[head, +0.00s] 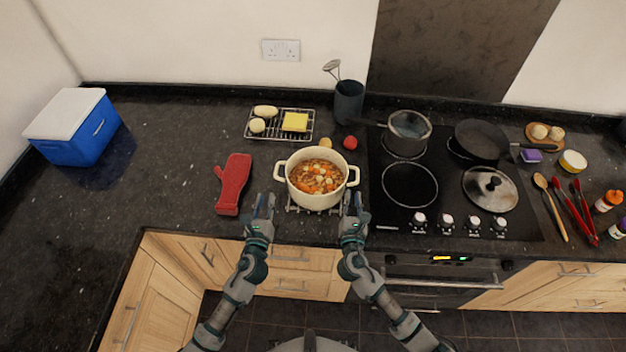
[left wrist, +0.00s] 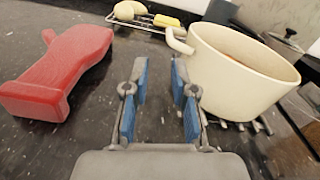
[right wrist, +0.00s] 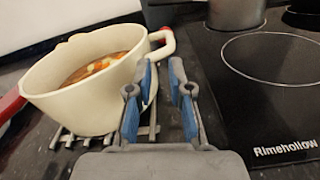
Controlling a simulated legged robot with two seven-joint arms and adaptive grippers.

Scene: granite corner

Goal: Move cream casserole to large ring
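The cream casserole (head: 317,199) is full of stew and stands upright on a metal trivet (head: 296,209) on the counter, left of the hob. It also shows in the left wrist view (left wrist: 235,75) and the right wrist view (right wrist: 85,95). The large ring (head: 410,185) is the bare front-left ring on the black hob. My left gripper (head: 262,203) is open and empty at the casserole's left, near its left handle (left wrist: 180,42). My right gripper (head: 349,200) is at the right handle (right wrist: 162,42), fingers apart; the handle lies beyond the fingertips in the right wrist view.
A saucepan (head: 408,126), a frying pan (head: 481,140) and a lid (head: 490,190) occupy other parts of the hob. A red oven mitt (head: 233,184) lies left of the casserole. A rack (head: 279,124), a tomato (head: 350,142) and a utensil pot (head: 348,101) are behind it.

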